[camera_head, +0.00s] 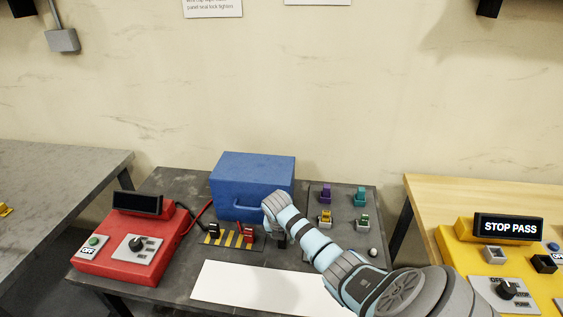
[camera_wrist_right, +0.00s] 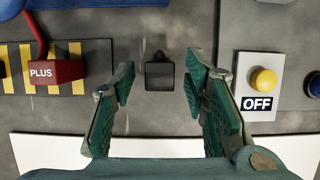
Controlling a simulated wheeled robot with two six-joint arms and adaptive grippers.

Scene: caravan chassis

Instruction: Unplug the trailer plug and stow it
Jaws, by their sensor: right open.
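In the right wrist view my right gripper (camera_wrist_right: 158,82) is open, its two green-padded fingers apart. A small black block (camera_wrist_right: 160,76) with a narrow top sits on the dark bench between and just beyond the fingertips. It may be the trailer plug or its socket; I cannot tell which. No cable shows on it. The fingers do not appear to touch it. In the head view my right arm reaches in from the lower right, and its gripper (camera_head: 279,241) points down in front of the blue case (camera_head: 252,180). My left gripper is not in view.
A red PLUS clamp (camera_wrist_right: 56,70) on the striped strip lies left of the fingers. A yellow-button OFF panel (camera_wrist_right: 257,108) stands close on the right. A red tester (camera_head: 125,250), a white sheet (camera_head: 245,284) and a panel of coloured connectors (camera_head: 343,207) share the bench.

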